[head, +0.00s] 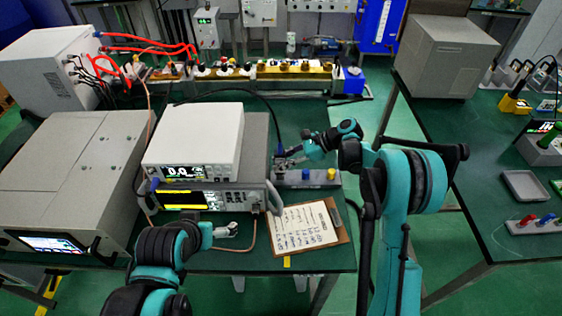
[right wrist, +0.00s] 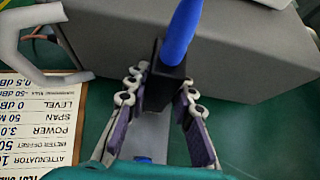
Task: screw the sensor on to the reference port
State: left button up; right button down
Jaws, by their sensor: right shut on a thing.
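The sensor is a black block with a thick blue cable end (right wrist: 168,75) in the right wrist view. My right gripper (right wrist: 160,105) is shut on it, with a finger on each side. In the head view my right gripper (head: 285,160) is just right of the stacked instruments, over a grey holder (head: 320,180) with coloured caps. The white power meter (head: 195,132) reads about 0.0 and sits on a second instrument (head: 215,197). I cannot make out the reference port. My left gripper (head: 230,232) is in front of the lower instrument; its finger opening is unclear.
A clipboard (head: 308,228) lies on the green bench in front of the right gripper. A large grey instrument (head: 75,175) stands at the left. A brown cable (head: 250,246) curves near the left gripper. A gap separates this bench from the right bench.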

aim_at(283, 153)
pick_arm(q)
jog(key=shift+r, duration=0.1)
pick_arm(e)
jog(key=shift+r, duration=0.15)
jog(key=shift+r+p, duration=1.3)
jog(key=shift+r, duration=0.75)
pick_arm(q)
notch_tip(283, 153, up, 2)
jog(key=shift+r, duration=0.2)
pick_arm(e)
jog(key=shift+d+f, duration=0.1)
jog(key=shift+f, duration=0.05)
